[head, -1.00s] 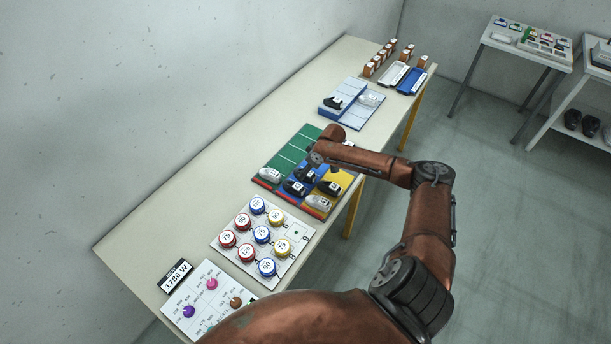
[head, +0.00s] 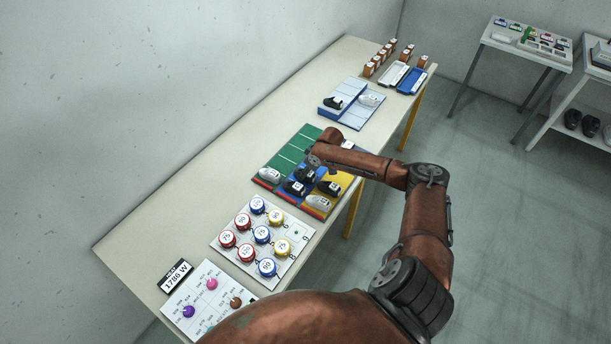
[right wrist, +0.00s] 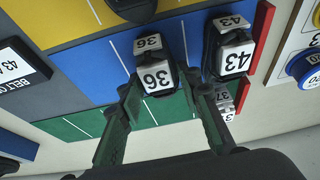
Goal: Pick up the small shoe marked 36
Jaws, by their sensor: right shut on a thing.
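The small black shoe marked 36 (right wrist: 163,80) has white labels and is over the blue strip of the coloured board in the right wrist view. My right gripper (right wrist: 160,86) has its dark green fingers on both sides of this shoe and is shut on it. Whether the shoe still touches the board is hard to tell. In the head view the shoe (head: 306,175) shows as a dark shape just below my right gripper (head: 314,163), partly hidden by it. My left gripper is not in view.
A black shoe marked 43 (right wrist: 230,48) sits close beside it, and a pale shoe marked 37 (right wrist: 226,104) is near the right finger. Other shoes share the board (head: 285,155). A panel of round coloured discs (head: 217,240) lies nearer, and a blue rack (head: 350,115) stands beyond.

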